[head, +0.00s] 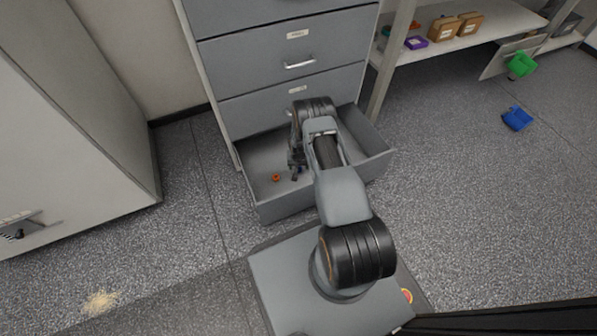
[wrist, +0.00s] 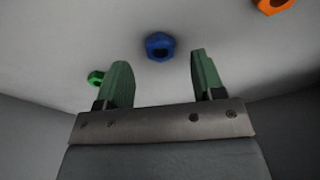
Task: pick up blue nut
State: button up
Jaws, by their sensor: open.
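The blue nut (wrist: 160,46) lies on the pale floor of the open bottom drawer (head: 283,209). In the wrist view it shows between and just beyond the tips of my gripper's two green fingers. My gripper (wrist: 162,75) is open and empty, pointing down into the drawer. In the head view my gripper (head: 297,172) is small and dark inside the drawer, and I cannot clearly make out the blue nut beside it.
An orange nut (wrist: 272,5) lies to the right in the wrist view and shows in the head view (head: 276,178). A green nut (wrist: 96,77) lies beside the left finger. The drawer walls surround my gripper. A blue bin (head: 517,118) lies on the floor at right.

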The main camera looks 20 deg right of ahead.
notch_tip(320, 180, down, 3)
jog(key=shift+w+r+b, duration=0.1)
jog(key=shift+w+b, duration=0.05)
jog(key=shift+b, duration=0.3)
